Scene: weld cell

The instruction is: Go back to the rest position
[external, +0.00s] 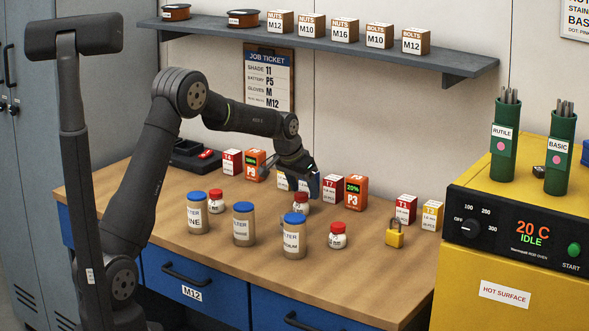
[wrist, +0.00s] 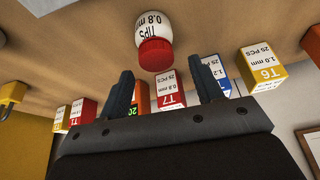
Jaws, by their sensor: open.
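My gripper (external: 308,183) is low over the back middle of the workbench (external: 375,250), its arm bent down from the left. In the wrist view my gripper (wrist: 164,88) has its two dark fingers spread apart with nothing held between them. A white jar with a red cap, labelled TIPS 0.8 (wrist: 155,38), lies just beyond the fingertips, apart from them. A red and white T7 box (external: 331,188) stands right of the gripper, and also shows between the fingers (wrist: 168,92).
Blue-lidded canisters (external: 244,225) stand at the front, with another red-capped jar (external: 338,237). An orange P3 battery (external: 354,194), small boxes (external: 405,209) and a yellow padlock (external: 394,236) are to the right. A grey shelf (external: 320,45) hangs above; a yellow oven (external: 515,220) bounds the right.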

